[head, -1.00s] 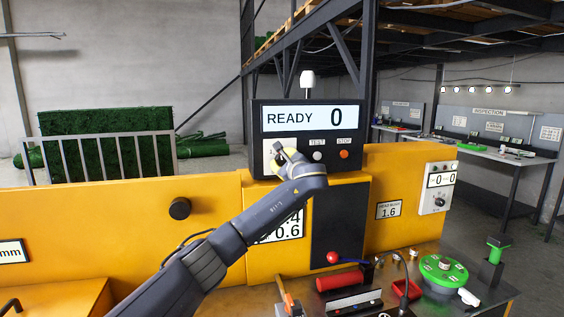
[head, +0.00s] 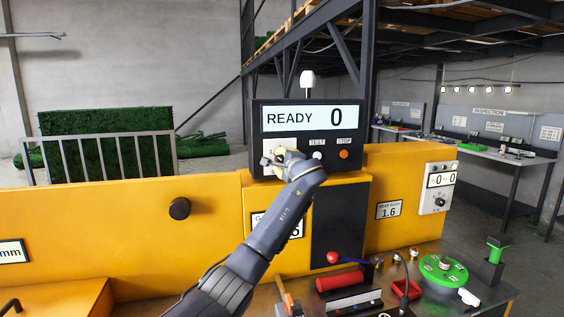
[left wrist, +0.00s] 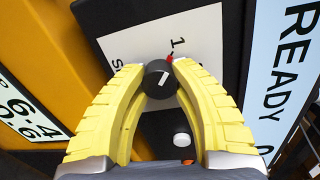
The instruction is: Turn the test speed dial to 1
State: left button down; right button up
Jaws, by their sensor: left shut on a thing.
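The speed dial (left wrist: 157,84) is a black round knob with a white pointer mark, on a white plate (left wrist: 118,44). In the left wrist view a red mark (left wrist: 169,59) and a printed 1 (left wrist: 178,43) sit just beyond it; the pointer leans roughly towards them. My left gripper (head: 277,158) is at the lower left of the control box (head: 372,143); its yellow fingers (left wrist: 160,69) are shut on the dial from both sides. In the head view the gripper hides the dial. My right gripper is not in view.
The display (head: 314,118) reads READY 0. A white TEST button (head: 317,155) and an orange STOP button (head: 344,155) are just right of the gripper. A red-knobbed lever (head: 333,257) and a green disc (head: 443,270) stand at the lower right.

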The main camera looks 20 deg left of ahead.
pick_arm(q)
jog(key=shift+a+r, duration=0.15)
dwell(0.3)
jog(key=c, duration=1.3)
grip_release()
jog(key=shift+s+a, duration=0.1)
jog(key=shift+s, duration=0.05)
jog(key=o, duration=0.4)
jog(key=shift+d, duration=0.2)
jog(key=shift+d, duration=0.15)
jog(key=f+v, duration=0.1)
jog(key=v, duration=1)
jog(key=shift+s+r, duration=0.35)
jog(key=shift+r, duration=0.05)
jog(key=shift+d, duration=0.1)
